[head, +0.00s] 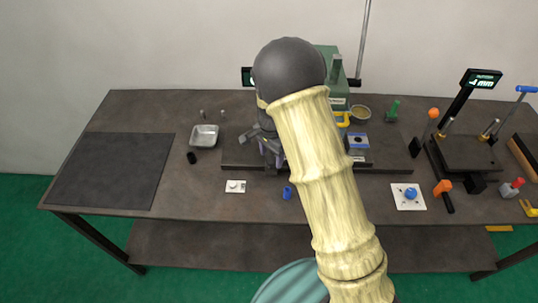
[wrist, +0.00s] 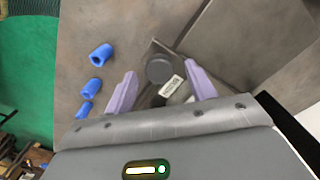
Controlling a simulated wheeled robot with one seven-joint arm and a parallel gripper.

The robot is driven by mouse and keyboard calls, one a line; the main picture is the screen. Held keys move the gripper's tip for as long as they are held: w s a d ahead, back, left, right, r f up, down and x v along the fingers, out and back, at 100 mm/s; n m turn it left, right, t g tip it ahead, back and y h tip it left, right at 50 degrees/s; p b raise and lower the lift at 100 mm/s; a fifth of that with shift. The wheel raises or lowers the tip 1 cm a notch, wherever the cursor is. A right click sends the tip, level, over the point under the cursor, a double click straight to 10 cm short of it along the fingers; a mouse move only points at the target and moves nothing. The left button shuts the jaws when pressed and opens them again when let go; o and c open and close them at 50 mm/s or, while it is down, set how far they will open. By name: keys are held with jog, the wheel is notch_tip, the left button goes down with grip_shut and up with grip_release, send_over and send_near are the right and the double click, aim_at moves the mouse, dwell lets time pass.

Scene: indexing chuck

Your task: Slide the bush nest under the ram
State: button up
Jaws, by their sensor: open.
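My gripper (wrist: 160,70) is open in the wrist view, its two lilac fingers apart with a dark round knob (wrist: 160,69) between their tips. Beside the knob is a pale lettered label (wrist: 171,86) on a dark block, which looks like the bush nest; I cannot tell whether a finger touches it. In the head view my gripper (head: 270,150) is low over the dark base plate (head: 238,158), mostly hidden by my arm. The green press (head: 335,65) stands behind my arm, and its ram is mostly hidden. Blue bushes (wrist: 98,54) lie left of my gripper.
A metal tray (head: 204,136) and a small black cylinder (head: 191,158) are to the left. A dark mat (head: 112,170) covers the table's left end. A fixture with a display (head: 482,79) and orange-handled parts stand at right. One blue bush (head: 287,193) lies near the front edge.

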jog(key=shift+f, duration=0.6)
jog(key=shift+c, duration=0.2)
grip_shut()
jog(key=shift+d, duration=0.1)
